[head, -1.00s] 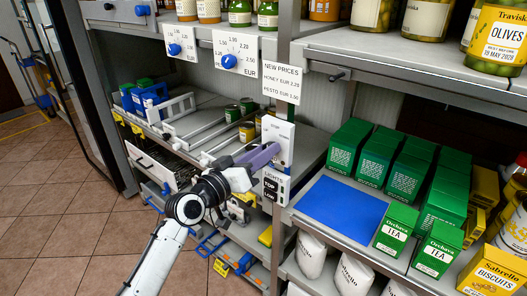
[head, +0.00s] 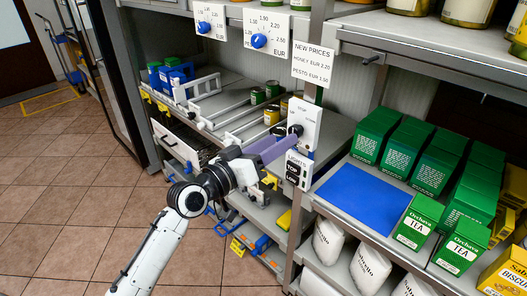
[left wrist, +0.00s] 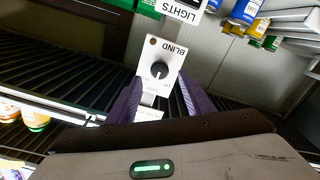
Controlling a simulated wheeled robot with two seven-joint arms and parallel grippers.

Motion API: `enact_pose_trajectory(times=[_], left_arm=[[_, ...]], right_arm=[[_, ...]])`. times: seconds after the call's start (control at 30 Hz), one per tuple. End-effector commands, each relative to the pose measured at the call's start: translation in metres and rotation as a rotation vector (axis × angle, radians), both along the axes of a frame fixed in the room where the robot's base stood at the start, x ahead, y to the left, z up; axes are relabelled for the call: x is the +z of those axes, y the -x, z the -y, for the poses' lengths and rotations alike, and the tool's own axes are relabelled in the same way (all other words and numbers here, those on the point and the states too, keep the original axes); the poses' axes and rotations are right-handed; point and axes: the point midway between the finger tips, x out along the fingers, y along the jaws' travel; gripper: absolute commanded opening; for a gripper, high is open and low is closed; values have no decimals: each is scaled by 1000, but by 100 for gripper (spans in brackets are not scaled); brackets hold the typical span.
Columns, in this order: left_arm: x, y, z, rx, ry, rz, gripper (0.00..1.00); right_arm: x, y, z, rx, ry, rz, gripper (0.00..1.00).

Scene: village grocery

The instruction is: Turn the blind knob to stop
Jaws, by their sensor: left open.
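The blind knob (head: 296,130) is a black dial on a white plate (head: 307,113) fixed to the shelf post. The word STOP shows above it in the head view. In the left wrist view the plate is upside down, with the word BLIND and the knob (left wrist: 160,69) with a light mark on it. My left gripper (head: 283,144) has purple fingers and points at the plate from the lower left. In the left wrist view its fingers (left wrist: 160,84) stand apart, one on each side of the knob. Contact with it cannot be told. My right gripper is not in view.
A LIGHTS switch panel (head: 299,170) sits just below the plate. Price dials (head: 267,32) hang at the upper left. Green tea boxes (head: 418,222) and a blue mat (head: 351,198) lie on the right shelf. The tiled floor (head: 70,200) at left is clear.

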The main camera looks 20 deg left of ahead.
Motion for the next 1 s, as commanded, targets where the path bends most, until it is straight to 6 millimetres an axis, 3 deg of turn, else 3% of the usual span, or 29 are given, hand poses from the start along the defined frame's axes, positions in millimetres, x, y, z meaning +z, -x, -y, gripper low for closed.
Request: enact_pose_trajectory(times=[0.1, 0.3, 0.87, 1.0], left_arm=[[-3, 24, -9, 0, -4, -2, 47], [-1, 47, -17, -1, -2, -1, 47], [0, 52, -19, 0, 0, -1, 47], [-19, 56, -17, 6, -18, -31, 47]], right_arm=[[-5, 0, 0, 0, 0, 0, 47], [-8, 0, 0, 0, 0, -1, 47], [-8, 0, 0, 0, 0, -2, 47], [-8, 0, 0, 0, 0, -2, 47]])
